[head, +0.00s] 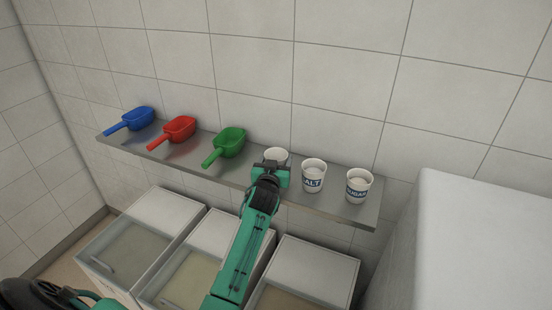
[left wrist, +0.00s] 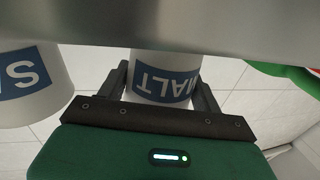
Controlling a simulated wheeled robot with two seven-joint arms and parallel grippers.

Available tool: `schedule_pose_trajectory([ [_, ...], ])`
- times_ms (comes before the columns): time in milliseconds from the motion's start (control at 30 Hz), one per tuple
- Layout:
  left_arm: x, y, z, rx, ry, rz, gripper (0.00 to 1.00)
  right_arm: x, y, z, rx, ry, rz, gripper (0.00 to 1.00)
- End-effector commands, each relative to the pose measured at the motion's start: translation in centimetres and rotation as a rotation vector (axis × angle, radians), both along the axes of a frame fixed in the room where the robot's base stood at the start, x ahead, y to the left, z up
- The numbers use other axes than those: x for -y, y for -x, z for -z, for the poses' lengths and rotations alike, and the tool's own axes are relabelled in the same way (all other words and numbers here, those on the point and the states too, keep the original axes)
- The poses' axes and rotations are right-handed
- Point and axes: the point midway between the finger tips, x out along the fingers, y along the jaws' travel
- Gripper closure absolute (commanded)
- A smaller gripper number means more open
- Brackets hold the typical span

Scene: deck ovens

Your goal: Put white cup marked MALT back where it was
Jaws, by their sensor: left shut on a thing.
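The white cup marked MALT (head: 276,153) is at the shelf (head: 340,209), left of the other two cups. In the left wrist view, which is upside down, the cup (left wrist: 163,76) shows its blue MALT label between the two dark fingers. My left gripper (head: 271,169) is shut on this cup from the front and hides most of it in the head view. The cup looks upright. The shelf's edge hides its base in the wrist view, so I cannot tell whether it touches the shelf. My right gripper is not in view.
Green (head: 229,143), red (head: 179,130) and blue (head: 138,118) scoops lie to the left. White bins (head: 308,264) stand below; a white block (head: 490,230) is at right.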

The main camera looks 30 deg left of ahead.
Motion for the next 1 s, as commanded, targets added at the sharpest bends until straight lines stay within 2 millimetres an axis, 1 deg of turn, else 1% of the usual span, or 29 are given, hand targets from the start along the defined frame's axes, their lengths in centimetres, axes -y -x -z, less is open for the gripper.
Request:
schedule_pose_trajectory([
  [133,0.0,0.0,0.4,0.0,0.0,0.0,0.57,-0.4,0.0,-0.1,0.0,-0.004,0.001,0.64],
  [267,0.0,0.0,0.4,0.0,0.0,0.0,0.57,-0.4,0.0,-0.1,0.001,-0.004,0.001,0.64],
  [400,0.0,0.0,0.8,0.0,0.001,0.0,0.57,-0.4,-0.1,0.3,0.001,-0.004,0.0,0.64],
  [433,0.0,0.0,0.6,0.0,0.0,0.0,0.28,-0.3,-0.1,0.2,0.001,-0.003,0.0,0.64],
  [500,0.0,0.0,0.6,0.0,0.001,0.0,0.14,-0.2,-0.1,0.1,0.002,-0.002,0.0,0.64],
  [533,0.0,0.0,0.6,0.0,0.0,0.0,0.12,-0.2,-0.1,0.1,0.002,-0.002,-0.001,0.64],
  [767,0.0,0.0,0.6,0.0,0.001,0.0,0.12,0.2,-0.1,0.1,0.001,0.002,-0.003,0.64],
  [867,0.0,0.0,0.3,0.0,0.0,0.0,0.12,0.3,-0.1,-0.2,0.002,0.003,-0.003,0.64],
  [1000,0.4,1.1,0.6,0.0,0.001,0.001,0.12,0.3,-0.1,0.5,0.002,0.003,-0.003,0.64],
])
